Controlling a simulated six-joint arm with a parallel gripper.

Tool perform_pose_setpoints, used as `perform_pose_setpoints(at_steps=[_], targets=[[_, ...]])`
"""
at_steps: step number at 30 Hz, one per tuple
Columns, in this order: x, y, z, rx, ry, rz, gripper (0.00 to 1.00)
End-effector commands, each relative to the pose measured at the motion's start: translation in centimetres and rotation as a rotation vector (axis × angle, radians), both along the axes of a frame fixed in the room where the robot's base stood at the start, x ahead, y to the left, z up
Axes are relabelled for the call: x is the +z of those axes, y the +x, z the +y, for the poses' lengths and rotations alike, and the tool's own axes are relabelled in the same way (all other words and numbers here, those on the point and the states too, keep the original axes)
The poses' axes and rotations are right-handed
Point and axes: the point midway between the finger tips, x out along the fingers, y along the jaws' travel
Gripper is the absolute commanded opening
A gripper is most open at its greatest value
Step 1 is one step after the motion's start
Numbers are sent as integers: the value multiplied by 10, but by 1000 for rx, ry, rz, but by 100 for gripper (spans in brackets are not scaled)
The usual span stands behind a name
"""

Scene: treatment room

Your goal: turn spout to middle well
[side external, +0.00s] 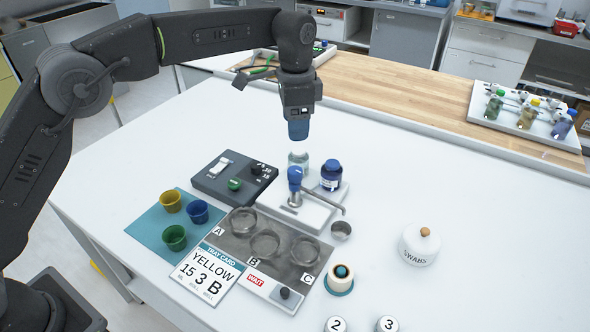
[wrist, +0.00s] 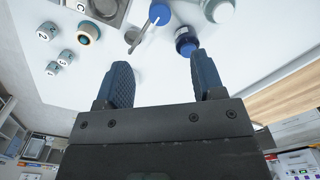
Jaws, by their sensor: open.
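The spout (side external: 322,197) is a thin metal arm from a blue-capped post (side external: 295,178) on a white base. It points right, with its end over or beside a small metal cup (side external: 341,230), outside the grey well tray (side external: 231,240). The tray has wells A (side external: 243,221), B (side external: 265,243) in the middle and C (side external: 305,251). My gripper (side external: 298,131) is open and empty, above and behind the post. In the wrist view the gripper (wrist: 158,80) shows two blue fingers apart; the spout (wrist: 139,38) and its blue cap (wrist: 160,14) lie beyond them.
A blue-lidded jar (side external: 331,175) and a clear jar (side external: 298,159) stand close to the post. A dark control box (side external: 234,178) is left. Colored cups (side external: 171,201) stand on a teal mat (side external: 150,228).

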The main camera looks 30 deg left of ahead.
Motion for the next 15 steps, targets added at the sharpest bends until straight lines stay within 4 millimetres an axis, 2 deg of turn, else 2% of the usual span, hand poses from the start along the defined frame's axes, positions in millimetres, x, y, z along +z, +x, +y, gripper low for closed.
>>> perform_pose_setpoints(at_steps=[15], targets=[[-98, -1, 1, 4, 2, 2, 62]])
